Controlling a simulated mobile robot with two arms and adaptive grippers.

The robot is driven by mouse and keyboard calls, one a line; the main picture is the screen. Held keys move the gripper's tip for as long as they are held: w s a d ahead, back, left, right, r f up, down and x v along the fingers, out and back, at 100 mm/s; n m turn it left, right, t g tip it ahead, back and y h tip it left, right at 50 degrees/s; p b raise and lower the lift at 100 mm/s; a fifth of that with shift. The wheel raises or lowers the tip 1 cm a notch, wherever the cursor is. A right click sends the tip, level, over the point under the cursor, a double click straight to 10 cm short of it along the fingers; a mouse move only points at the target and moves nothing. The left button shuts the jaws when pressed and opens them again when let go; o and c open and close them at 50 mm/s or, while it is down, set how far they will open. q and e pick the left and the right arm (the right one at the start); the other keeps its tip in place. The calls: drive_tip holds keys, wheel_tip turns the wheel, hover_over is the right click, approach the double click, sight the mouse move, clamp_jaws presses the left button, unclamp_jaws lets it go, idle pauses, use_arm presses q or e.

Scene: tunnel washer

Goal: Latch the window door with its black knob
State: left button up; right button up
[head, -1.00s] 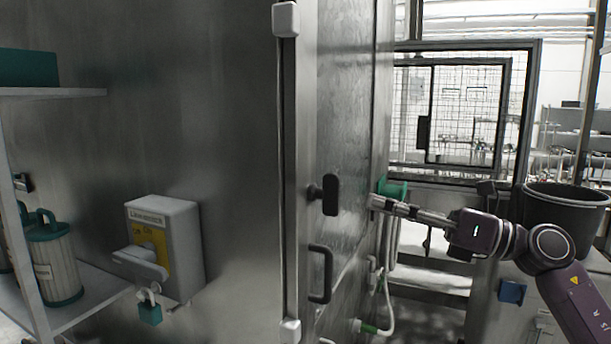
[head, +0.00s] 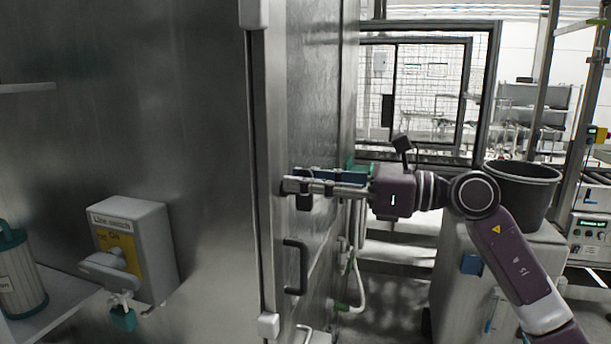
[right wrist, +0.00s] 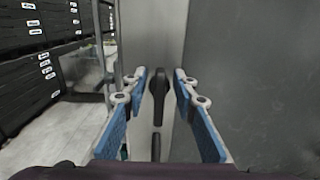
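The black knob (head: 304,203) sits on the grey steel door (head: 310,120), partly hidden behind my right gripper's finger in the head view. In the right wrist view the knob (right wrist: 158,84) is upright, with its long side vertical. My right gripper (head: 293,179) is open at the knob. In the right wrist view its two blue-padded fingers (right wrist: 160,78) stand apart on either side of the knob, with a gap on both sides. A black pull handle (head: 297,267) is below the knob. My left gripper is not in view.
A grey switch box (head: 130,245) with a padlock is on the steel wall at left, near a shelf with a canister (head: 20,275). A dark bucket (head: 525,190) stands at right behind my right arm. Hoses (head: 352,275) hang beyond the door.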

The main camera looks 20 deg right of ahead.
clamp_jaws()
drive_tip(key=shift+f, duration=0.1)
idle(0.4)
drive_tip(key=m, duration=0.1)
drive_tip(key=m+p, duration=0.1)
drive_tip(key=m, duration=0.1)
drive_tip(key=m+p, duration=0.1)
drive_tip(key=shift+w+d+f+m, duration=0.15)
drive_tip(key=shift+w+m, duration=0.1)
drive_tip(key=shift+m, duration=0.05)
drive_tip(key=m+p, duration=0.3)
drive_tip(key=m, duration=0.1)
drive_tip(key=f+m+p, duration=0.1)
drive_tip(key=m+p, duration=0.6)
drive_tip(key=m, duration=0.2)
drive_tip(key=shift+w+d+f+p, duration=0.3)
drive_tip(key=shift+w+f+p, duration=0.05)
drive_tip(key=shift+w+f, duration=0.05)
drive_tip(key=shift+f+m, duration=0.1)
drive_tip(key=shift+m, duration=0.2)
